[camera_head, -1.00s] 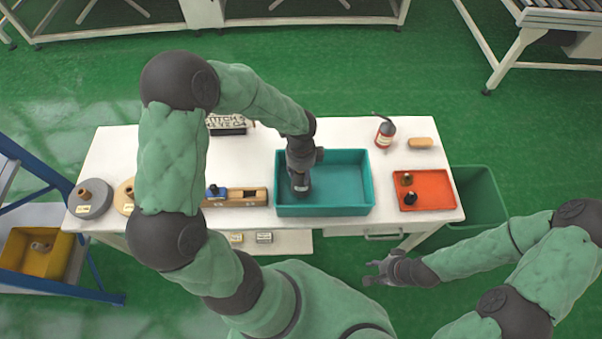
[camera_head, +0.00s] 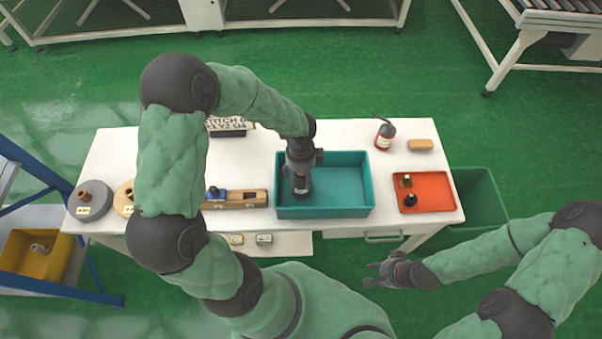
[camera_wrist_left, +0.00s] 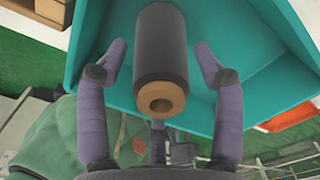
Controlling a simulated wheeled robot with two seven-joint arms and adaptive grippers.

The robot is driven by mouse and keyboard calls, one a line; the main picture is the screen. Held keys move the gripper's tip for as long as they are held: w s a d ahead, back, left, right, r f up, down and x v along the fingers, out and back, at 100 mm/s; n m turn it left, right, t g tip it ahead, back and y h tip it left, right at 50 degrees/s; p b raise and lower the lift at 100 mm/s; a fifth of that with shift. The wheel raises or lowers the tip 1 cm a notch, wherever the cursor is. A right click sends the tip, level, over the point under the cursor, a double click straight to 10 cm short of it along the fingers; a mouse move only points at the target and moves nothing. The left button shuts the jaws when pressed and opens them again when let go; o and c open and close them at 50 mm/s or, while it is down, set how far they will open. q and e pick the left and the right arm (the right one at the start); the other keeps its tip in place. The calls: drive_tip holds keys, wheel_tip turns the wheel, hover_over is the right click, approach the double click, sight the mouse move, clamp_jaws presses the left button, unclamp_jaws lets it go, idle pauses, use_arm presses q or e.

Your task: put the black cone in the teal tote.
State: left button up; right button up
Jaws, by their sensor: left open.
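The black cone (camera_wrist_left: 160,55), a dark cylinder with a wooden core, shows in the left wrist view with its holed end toward the camera. It is inside the teal tote (camera_head: 345,184), at the tote's left side, in the head view (camera_head: 301,187). My left gripper (camera_wrist_left: 158,58) is open, with its fingers on either side of the cone and gaps showing between. In the head view my left gripper (camera_head: 299,172) is over the tote's left part. Whether the cone rests on the tote floor is hard to tell. My right gripper (camera_head: 374,274) is open and empty, in front of the table.
A red tray (camera_head: 436,193) with small brass and black pieces is right of the tote. A wooden block holder (camera_head: 248,198) is left of the tote. A green bin (camera_head: 482,195) stands beyond the table's right end.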

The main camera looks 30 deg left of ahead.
use_arm(q)
wheel_tip(320, 180, up, 12)
drive_tip(key=p, duration=0.3)
drive_tip(key=shift+f, duration=0.2)
